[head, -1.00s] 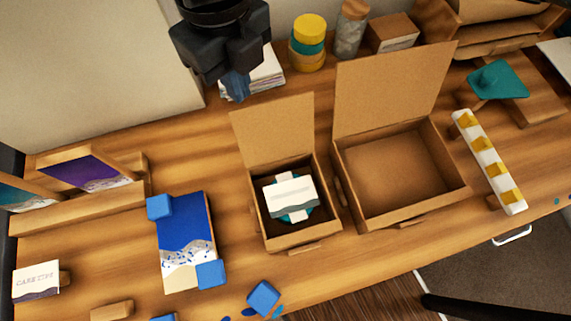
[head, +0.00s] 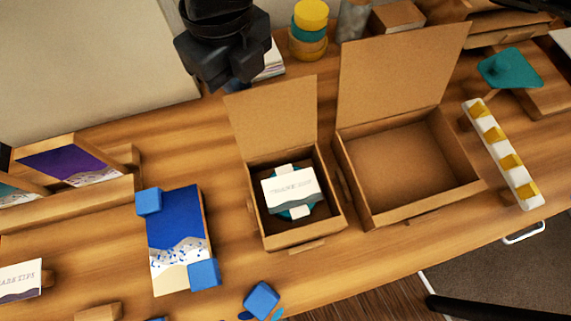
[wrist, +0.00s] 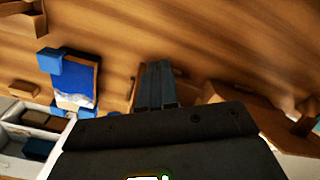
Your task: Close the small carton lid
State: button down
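The small carton (head: 306,238) stands on the table with its brown lid (head: 274,118) raised and leaning back, wide open. Inside it lie a white card (head: 288,187) with grey print and a teal item (head: 310,209), partly hidden under the card. My gripper (head: 239,86) is in the air behind the raised lid, near its upper left corner, apart from it as far as I can see. In the wrist view my gripper's two fingers (wrist: 155,84) lie side by side with no clear gap and nothing visible between them.
A larger open carton (head: 425,205) stands right of the small one. A blue-and-white box with blue corner pieces (head: 178,238) lies left. Stacked round tins (head: 308,32) and papers (head: 270,62) are behind. A white strip with yellow blocks (head: 503,153) is at right.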

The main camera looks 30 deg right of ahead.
jog(key=s+a, duration=0.1)
jog(key=s, duration=0.6)
jog(key=shift+a+p, duration=0.2)
jog(key=shift+p, duration=0.15)
dwell(0.5)
notch_tip(320, 180, up, 9)
jog(key=p, duration=0.7)
